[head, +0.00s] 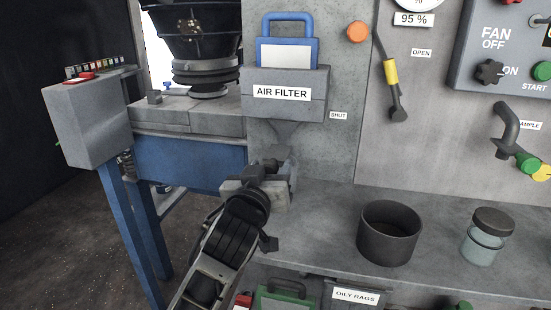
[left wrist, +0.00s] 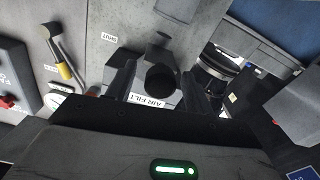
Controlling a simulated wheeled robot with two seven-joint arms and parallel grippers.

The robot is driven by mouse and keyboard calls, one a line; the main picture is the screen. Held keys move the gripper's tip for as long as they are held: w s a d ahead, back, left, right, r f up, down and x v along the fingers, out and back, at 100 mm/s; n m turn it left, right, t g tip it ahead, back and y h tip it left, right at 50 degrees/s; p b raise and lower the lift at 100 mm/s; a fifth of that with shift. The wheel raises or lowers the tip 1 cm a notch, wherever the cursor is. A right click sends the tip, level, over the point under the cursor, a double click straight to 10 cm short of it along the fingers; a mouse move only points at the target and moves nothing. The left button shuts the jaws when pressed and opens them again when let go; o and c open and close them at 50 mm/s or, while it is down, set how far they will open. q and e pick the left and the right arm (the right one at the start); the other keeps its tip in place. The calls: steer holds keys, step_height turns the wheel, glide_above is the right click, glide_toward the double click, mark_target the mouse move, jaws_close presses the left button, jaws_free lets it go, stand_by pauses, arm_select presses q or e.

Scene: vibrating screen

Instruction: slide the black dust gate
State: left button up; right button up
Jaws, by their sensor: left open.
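My left gripper (head: 268,180) reaches up to the spot just below the funnel of the grey air filter box (head: 312,104). Its two fingers stand apart in the left wrist view (left wrist: 160,72). A round black knob (left wrist: 160,80), which looks like the end of the dust gate, shows between the fingers. I cannot tell whether either finger touches it. In the head view my gripper and wrist hide most of the gate. The "AIR FILTER" label shows upside down in the left wrist view, partly covered. My right gripper is not in view.
A black open cup (head: 389,232) and a lidded jar (head: 483,236) stand on the grey bench to the right. A lever with a yellow band (head: 391,74) hangs on the wall. The blue-framed screen (head: 190,160) stands at left. The bench between gripper and cup is clear.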

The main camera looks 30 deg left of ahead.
arm_select(q)
steer(key=v, duration=0.3)
steer(key=shift+s, duration=0.25)
steer(key=shift+v, duration=1.15)
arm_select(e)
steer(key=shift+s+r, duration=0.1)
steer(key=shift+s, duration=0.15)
